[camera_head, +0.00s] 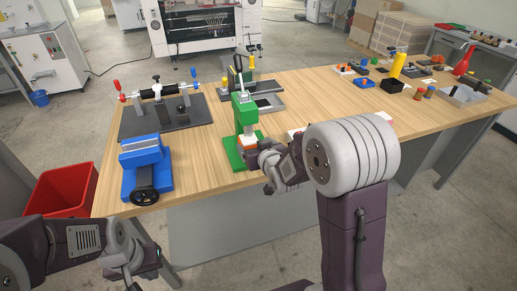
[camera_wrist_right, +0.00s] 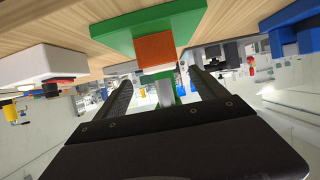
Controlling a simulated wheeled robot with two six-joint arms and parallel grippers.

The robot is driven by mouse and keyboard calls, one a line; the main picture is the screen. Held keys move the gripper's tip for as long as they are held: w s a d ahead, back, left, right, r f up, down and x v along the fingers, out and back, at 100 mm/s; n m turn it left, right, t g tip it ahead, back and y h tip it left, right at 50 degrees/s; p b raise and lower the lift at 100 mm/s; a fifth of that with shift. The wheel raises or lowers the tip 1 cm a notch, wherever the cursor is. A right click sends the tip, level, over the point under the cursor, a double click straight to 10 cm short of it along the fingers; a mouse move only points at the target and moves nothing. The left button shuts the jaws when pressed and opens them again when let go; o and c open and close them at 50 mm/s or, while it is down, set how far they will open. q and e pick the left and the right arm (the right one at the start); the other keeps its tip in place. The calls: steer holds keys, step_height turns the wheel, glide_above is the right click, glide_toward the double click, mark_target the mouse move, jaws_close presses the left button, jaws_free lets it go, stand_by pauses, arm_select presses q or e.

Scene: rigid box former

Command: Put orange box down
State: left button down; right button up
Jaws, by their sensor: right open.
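The orange box (camera_head: 247,143) sits on the base of the green press (camera_head: 240,112), under its upright frame. In the right wrist view, which looks upside down, the orange box (camera_wrist_right: 156,48) rests on the green base (camera_wrist_right: 150,22) ahead of my fingers. My right gripper (camera_head: 262,158) is at the front right of the press; in the wrist view its fingers (camera_wrist_right: 160,82) are spread, with the box seen between their tips and nothing held. My left gripper (camera_head: 142,266) hangs at the lower left, off the table, and its jaws are not clear.
A blue vise-like device (camera_head: 147,165) and a dark fixture (camera_head: 165,112) stand left of the press. A red bin (camera_head: 62,190) is on the floor at the left. A yellow bottle (camera_head: 397,66) and small parts are at the back right. The table's front edge is near my right arm.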

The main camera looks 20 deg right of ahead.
steer(key=s+f+g, duration=0.5)
steer(key=s+g, duration=0.1)
steer(key=s, duration=0.7)
steer(key=s+f+g, duration=0.6)
steer(key=s, duration=0.7)
steer(key=shift+m, duration=0.3)
